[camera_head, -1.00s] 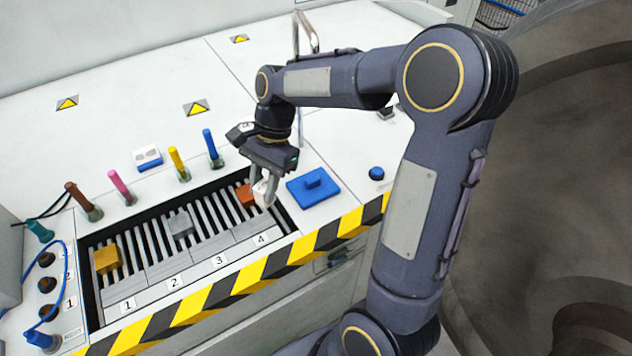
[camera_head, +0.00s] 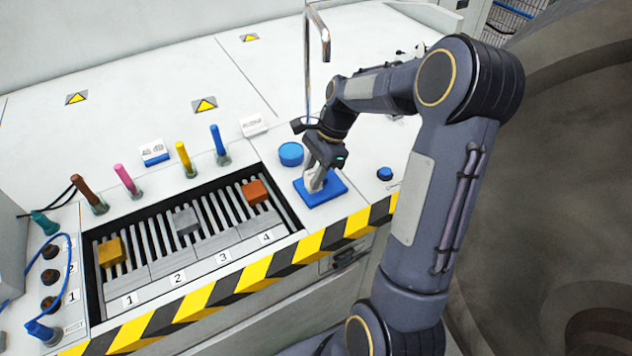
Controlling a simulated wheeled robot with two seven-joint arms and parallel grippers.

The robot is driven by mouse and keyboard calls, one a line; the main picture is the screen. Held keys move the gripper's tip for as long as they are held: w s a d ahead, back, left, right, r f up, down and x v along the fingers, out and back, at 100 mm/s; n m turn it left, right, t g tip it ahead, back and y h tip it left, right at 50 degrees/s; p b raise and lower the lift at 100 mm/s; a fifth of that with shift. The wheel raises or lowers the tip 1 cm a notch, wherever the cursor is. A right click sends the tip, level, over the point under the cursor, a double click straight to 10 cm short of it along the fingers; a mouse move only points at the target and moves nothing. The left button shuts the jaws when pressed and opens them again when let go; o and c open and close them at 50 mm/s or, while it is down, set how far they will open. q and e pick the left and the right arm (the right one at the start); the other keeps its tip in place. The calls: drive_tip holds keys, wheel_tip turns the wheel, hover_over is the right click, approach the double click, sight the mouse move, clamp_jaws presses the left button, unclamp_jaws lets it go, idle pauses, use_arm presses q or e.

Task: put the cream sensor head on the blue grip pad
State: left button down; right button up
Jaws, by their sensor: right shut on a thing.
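The blue grip pad (camera_head: 325,196) lies flat on the white worktop, right of the slotted tray. My right gripper (camera_head: 315,187) is directly over the pad, pointing down. It is shut on the cream sensor head (camera_head: 309,181), which is mostly hidden by the fingers. The head is at or just above the pad; I cannot tell if it touches. My left gripper is not in view.
The slotted tray (camera_head: 140,291) holds an orange block (camera_head: 255,192), a grey block (camera_head: 186,221) and a yellow block (camera_head: 111,251). A round blue lid (camera_head: 291,154) and a tall metal spout (camera_head: 307,70) stand behind my gripper. Coloured handles line the tray's back edge. A blue button (camera_head: 384,173) is at right.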

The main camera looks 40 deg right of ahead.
drive_tip(key=shift+w+d+f, duration=0.1)
drive_tip(key=shift+d+f, duration=0.2)
drive_tip(key=shift+f, duration=0.1)
drive_tip(key=shift+w+d+f, duration=0.1)
drive_tip(key=shift+d+f, duration=0.05)
drive_tip(key=shift+f, duration=0.75)
drive_tip(key=shift+d+f, duration=0.1)
drive_tip(key=shift+f, duration=0.8)
drive_tip(key=shift+f, duration=0.1)
drive_tip(key=o, duration=1)
drive_tip(key=shift+o, duration=0.2)
